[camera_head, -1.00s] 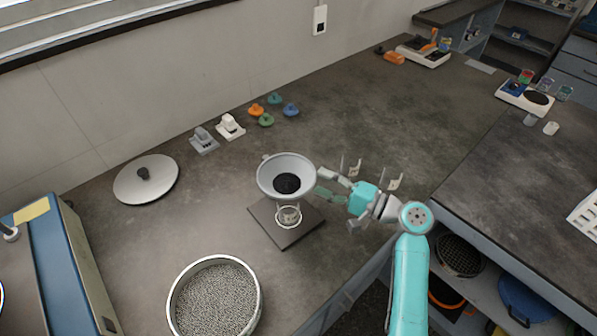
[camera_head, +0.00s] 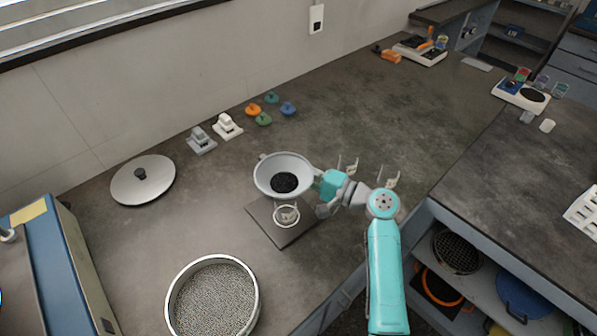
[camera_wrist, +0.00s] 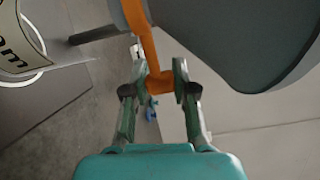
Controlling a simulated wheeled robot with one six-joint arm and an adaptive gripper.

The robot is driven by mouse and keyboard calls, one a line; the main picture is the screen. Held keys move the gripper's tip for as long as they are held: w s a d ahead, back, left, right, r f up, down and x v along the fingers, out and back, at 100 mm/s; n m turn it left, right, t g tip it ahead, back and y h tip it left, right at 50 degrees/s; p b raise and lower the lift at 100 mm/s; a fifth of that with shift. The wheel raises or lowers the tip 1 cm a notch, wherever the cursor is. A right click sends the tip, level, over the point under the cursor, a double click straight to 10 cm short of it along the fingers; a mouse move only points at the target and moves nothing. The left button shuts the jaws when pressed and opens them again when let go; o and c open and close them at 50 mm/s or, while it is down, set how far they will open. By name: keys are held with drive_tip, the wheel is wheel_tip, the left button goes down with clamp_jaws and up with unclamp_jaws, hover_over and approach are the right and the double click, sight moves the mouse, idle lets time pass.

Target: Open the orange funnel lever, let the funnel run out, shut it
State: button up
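The funnel (camera_head: 268,180) is a grey cone above a dark base plate (camera_head: 262,228), with dark grains (camera_head: 285,182) inside. A clear ring-shaped part (camera_head: 287,215) shows under it. My gripper (camera_wrist: 161,80) is at the funnel's right side; its fingers are mostly hidden in the head view. In the wrist view the orange lever (camera_wrist: 146,42) hangs down beside the grey funnel wall (camera_wrist: 230,45). Its lower end sits between my fingertips and fills the gap, with a pad against each side. The funnel's outlet is hidden.
A round sieve (camera_head: 172,300) with metal beads stands in front, left of the funnel. A grey lid (camera_head: 143,180) lies behind it. A blue machine (camera_head: 60,260) stands at the far left. Small clamps and coloured knobs lie behind.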

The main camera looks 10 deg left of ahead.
clamp_jaws()
